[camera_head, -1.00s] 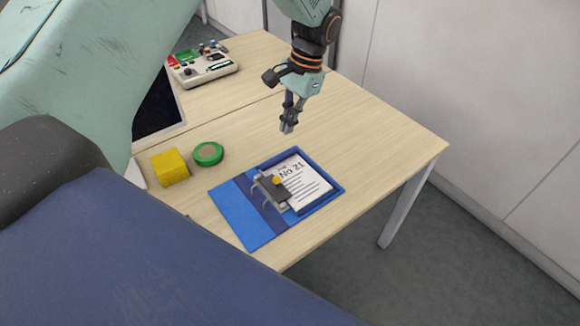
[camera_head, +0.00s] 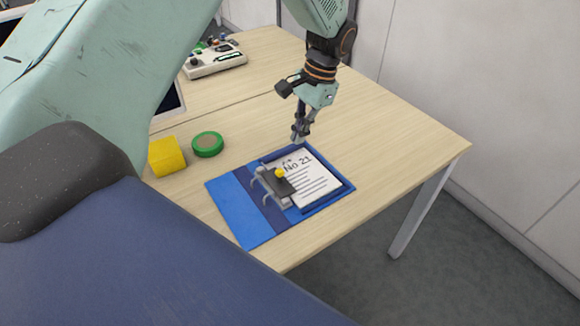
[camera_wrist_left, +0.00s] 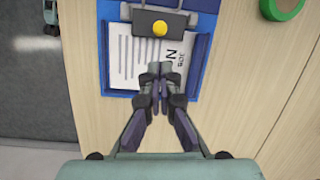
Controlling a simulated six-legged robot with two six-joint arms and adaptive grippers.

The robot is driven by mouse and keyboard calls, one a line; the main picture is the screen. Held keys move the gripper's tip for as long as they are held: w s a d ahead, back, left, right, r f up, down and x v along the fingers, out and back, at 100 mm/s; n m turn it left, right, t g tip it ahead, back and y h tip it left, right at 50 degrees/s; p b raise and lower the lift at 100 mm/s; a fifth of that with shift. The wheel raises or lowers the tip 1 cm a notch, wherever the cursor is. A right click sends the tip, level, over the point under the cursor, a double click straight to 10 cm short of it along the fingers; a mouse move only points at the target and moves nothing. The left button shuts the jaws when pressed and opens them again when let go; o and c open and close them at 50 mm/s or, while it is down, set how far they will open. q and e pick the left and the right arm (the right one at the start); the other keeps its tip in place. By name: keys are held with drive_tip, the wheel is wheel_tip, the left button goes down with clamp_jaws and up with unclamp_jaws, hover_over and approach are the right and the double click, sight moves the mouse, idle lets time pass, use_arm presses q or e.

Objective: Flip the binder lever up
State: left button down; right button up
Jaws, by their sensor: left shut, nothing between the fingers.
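The dark binder lever (camera_head: 278,187) with a yellow knob (camera_head: 279,173) sits by the metal rings. In the left wrist view the lever (camera_wrist_left: 174,18) and its yellow knob (camera_wrist_left: 160,28) are at the top, beyond the fingertips. My left gripper (camera_head: 299,137) is shut and empty, near the binder's far edge. In the left wrist view the fingertips (camera_wrist_left: 161,84) overlap the page and are apart from the lever. My right gripper is not in view.
A yellow cube (camera_head: 166,156) and a green tape roll (camera_head: 208,144) stand left of the binder. A control box (camera_head: 215,62) and a dark screen (camera_head: 168,103) are further back. The table (camera_head: 400,140) is clear to the right of the binder.

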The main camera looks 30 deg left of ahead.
use_arm(q)
drive_tip(key=b, duration=0.1)
hover_over(285, 177)
drive_tip(key=w, duration=0.2)
drive_tip(key=f, duration=0.8)
drive_tip(key=shift+s+d, duration=0.2)
drive_tip(key=shift+d, duration=0.2)
drive_tip(key=shift+s+f, duration=0.3)
drive_tip(key=shift+f, duration=0.35)
drive_tip(key=shift+a+f, duration=0.1)
drive_tip(key=shift+f, duration=0.05)
drive_tip(key=shift+w, duration=0.1)
